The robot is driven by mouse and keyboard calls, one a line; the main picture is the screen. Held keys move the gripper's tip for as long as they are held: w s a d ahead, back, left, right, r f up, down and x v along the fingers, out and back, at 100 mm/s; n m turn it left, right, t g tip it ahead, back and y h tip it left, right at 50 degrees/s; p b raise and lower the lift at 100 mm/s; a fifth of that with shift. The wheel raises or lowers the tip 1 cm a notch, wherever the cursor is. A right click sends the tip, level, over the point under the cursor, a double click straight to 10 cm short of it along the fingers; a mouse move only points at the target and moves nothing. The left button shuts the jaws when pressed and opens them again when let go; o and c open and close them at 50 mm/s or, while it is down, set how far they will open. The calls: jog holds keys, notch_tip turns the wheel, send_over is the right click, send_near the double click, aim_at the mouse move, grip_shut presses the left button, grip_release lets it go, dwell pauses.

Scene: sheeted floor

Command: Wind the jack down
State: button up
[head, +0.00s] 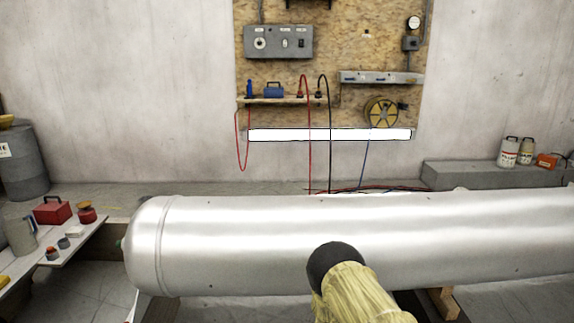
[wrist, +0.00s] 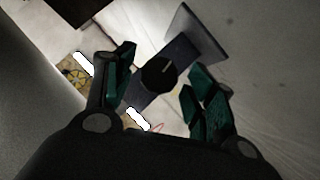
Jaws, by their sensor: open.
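In the wrist view my gripper (wrist: 162,82) is open, with its teal-padded fingers apart on either side. A dark grey part with a round black knob or shaft end (wrist: 158,73) shows between the fingers. A flat grey plate (wrist: 196,35) joins it at the upper right. This may be part of the jack, but I cannot tell for sure. I cannot tell whether the fingers touch it; they are not closed on it. In the head view no jack shows, and my gripper is hidden behind the large silver tank (head: 230,235) or out of frame.
The tank lies across the head view, with a wooden support (head: 443,303) under its right part. A bench (head: 78,243) with a red box (head: 52,210) and small items stands at left. A tool board (head: 350,60) hangs on the back wall. Cables (head: 375,188) lie behind the tank.

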jog(key=m+y, duration=0.2)
jog(key=y, duration=0.1)
jog(key=m+y+b, duration=0.1)
jog(key=m+y, duration=0.2)
jog(key=d+m+y, duration=0.1)
jog(key=m+y, duration=0.1)
jog(key=shift+d+r+y, duration=0.1)
jog(key=shift+y, duration=0.3)
dwell(0.6)
